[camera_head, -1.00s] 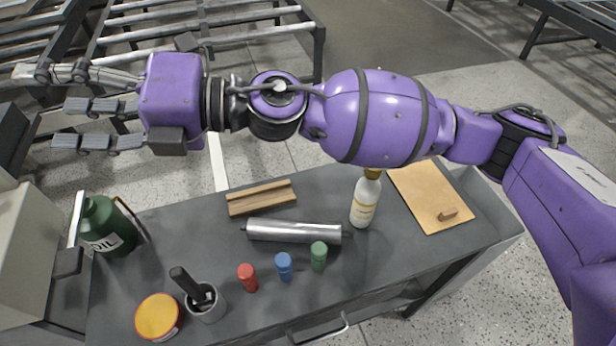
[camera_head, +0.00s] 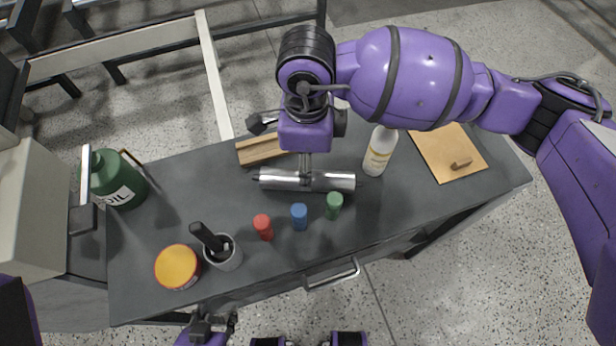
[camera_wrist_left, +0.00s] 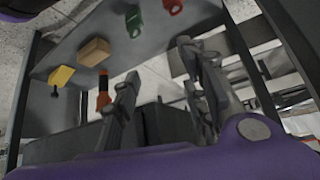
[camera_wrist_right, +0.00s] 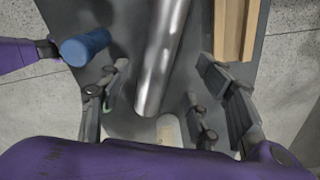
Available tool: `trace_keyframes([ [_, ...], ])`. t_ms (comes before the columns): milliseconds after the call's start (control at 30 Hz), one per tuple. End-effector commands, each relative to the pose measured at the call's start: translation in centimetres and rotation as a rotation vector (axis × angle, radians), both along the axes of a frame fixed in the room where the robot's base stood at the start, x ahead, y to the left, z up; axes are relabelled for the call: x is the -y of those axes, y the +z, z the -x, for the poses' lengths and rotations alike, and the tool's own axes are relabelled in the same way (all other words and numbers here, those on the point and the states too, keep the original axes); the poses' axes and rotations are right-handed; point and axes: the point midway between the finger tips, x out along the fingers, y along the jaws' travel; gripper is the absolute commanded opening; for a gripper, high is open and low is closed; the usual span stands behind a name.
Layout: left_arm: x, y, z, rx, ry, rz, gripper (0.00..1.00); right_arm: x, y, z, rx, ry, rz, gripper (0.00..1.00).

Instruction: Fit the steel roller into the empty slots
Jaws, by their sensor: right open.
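The steel roller (camera_head: 330,181), a shiny cylinder, lies on the grey workbench (camera_head: 190,200) in front of a wooden block. My right gripper (camera_head: 304,168) hangs over its middle and points down. In the right wrist view the roller (camera_wrist_right: 163,55) runs between the spread, open fingers (camera_wrist_right: 158,98); contact cannot be told. My left gripper (camera_head: 215,320) is low at the bench's near edge, away from the roller. Its fingers (camera_wrist_left: 160,80) are apart and empty in the left wrist view. A metal frame (camera_head: 120,47) stands behind the bench; its empty slots cannot be made out clearly.
Red (camera_head: 263,227), blue (camera_head: 299,216) and green (camera_head: 334,205) small bottles stand in front of the roller. A white bottle (camera_head: 380,152) stands close to its right end. The wooden block (camera_head: 262,149) lies behind. A green oil can (camera_head: 115,178) stands at left.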

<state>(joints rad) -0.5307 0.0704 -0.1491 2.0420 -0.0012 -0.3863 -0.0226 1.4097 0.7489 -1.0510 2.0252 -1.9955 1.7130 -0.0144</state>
Motion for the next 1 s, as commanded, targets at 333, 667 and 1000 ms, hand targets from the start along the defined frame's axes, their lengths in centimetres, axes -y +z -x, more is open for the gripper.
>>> trace_keyframes([
  [333,-0.2,0.3,0.7,-0.01,0.004,-0.002,0.4,0.1,-4.8,0.6,-0.004,-0.002,0.0,0.59],
  [667,-0.2,0.3,0.4,-0.005,0.003,-0.002,0.4,0.0,-6.1,0.6,-0.002,-0.001,-0.002,0.59],
  [1000,-0.1,0.4,0.0,0.003,0.0,-0.002,0.4,0.0,-6.1,0.6,-0.002,-0.001,-0.003,0.2],
])
